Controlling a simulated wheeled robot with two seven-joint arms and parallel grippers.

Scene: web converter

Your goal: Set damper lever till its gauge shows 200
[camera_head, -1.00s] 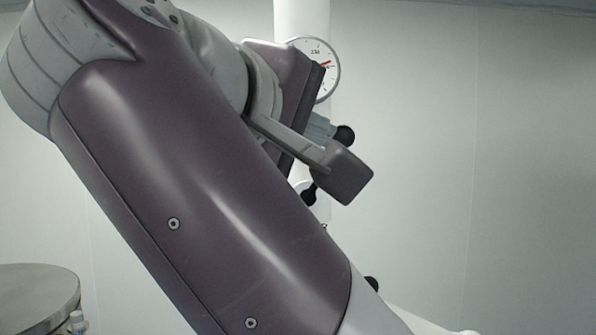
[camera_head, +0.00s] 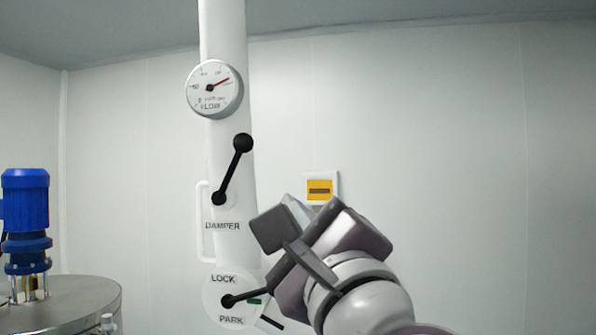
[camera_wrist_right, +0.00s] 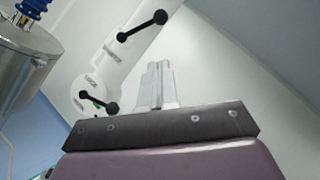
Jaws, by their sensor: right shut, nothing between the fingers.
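The damper lever (camera_head: 231,170) is a black bar with a ball knob on a white column, above the DAMPER label. Its knob end points up and slightly right; it also shows in the wrist view (camera_wrist_right: 141,26). The round white gauge (camera_head: 214,88) is above it, its red needle pointing right and slightly up; its numbers are too small to read surely. My right gripper (camera_head: 295,205) is right of and below the lever's knob, apart from it, partly hidden by its own parts. In the wrist view its fingers (camera_wrist_right: 157,68) are together and empty. My left gripper is not in view.
A second black lever (camera_head: 250,296) between LOCK and PARK labels is low on the column, partly behind my right arm. A yellow-and-white wall box (camera_head: 320,188) is behind my gripper. A blue motor (camera_head: 27,215) stands on a steel vessel (camera_head: 70,300) at left. The right wall is clear.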

